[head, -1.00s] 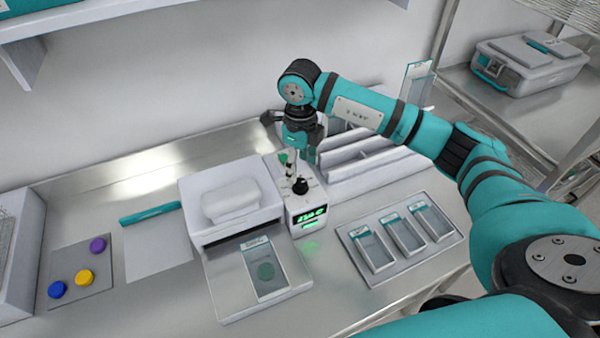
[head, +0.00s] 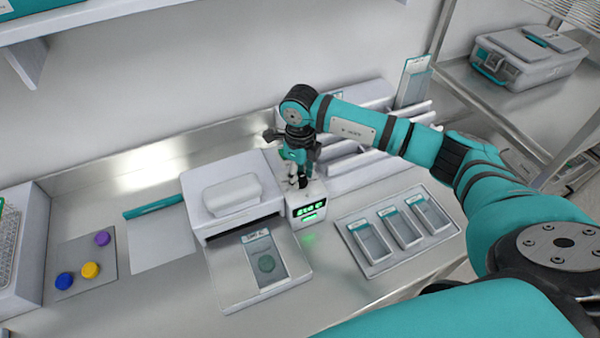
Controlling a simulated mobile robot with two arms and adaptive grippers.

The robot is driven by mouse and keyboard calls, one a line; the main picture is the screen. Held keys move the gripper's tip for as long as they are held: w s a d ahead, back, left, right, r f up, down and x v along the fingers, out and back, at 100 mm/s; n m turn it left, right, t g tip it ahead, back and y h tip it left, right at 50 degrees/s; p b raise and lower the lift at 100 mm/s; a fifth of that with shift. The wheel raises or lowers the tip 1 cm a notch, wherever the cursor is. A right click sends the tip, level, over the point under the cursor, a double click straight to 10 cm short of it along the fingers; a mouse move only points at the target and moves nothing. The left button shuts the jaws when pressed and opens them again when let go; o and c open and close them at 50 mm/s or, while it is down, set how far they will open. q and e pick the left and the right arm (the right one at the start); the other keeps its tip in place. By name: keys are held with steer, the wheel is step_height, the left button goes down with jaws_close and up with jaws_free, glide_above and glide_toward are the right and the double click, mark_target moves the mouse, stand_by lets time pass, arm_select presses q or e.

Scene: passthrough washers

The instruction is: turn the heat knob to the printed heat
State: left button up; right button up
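The heat unit (head: 309,208) is a white box with a lit green display on its front, too small to read. In the head view my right gripper (head: 297,180) points down over the top of this unit, right where the dark heat knob is. The gripper and its fingers hide most of the knob, and I cannot tell whether they touch it or how far they are closed. A white machine (head: 228,188) stands against the unit's left side, with a slide-like pouch (head: 264,262) on its front plate. My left gripper is not in view.
A tray (head: 352,250) with several clear slides lies at the right. Blue, yellow and purple caps sit on a grey mat (head: 80,282) at the left. White racks (head: 350,165) stand behind my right forearm. A grey case (head: 528,60) is on the right shelf.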

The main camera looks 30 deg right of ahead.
steer(key=c, duration=0.4)
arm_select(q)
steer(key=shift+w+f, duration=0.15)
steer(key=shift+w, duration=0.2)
arm_select(e)
steer(key=shift+w+f+n+b, duration=0.15)
steer(key=shift+n+b, duration=0.25)
steer(key=shift+b, duration=0.35)
steer(key=n+b, duration=0.4)
steer(key=b, duration=0.2)
steer(key=shift+f, duration=0.1)
arm_select(q)
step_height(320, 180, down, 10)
steer(key=b, duration=0.2)
steer(key=shift+b, duration=0.4)
arm_select(e)
steer(key=shift+r+n, duration=0.25)
steer(key=shift+n, duration=1.25)
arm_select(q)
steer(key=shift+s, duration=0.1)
arm_select(e)
steer(key=o, duration=1.2)
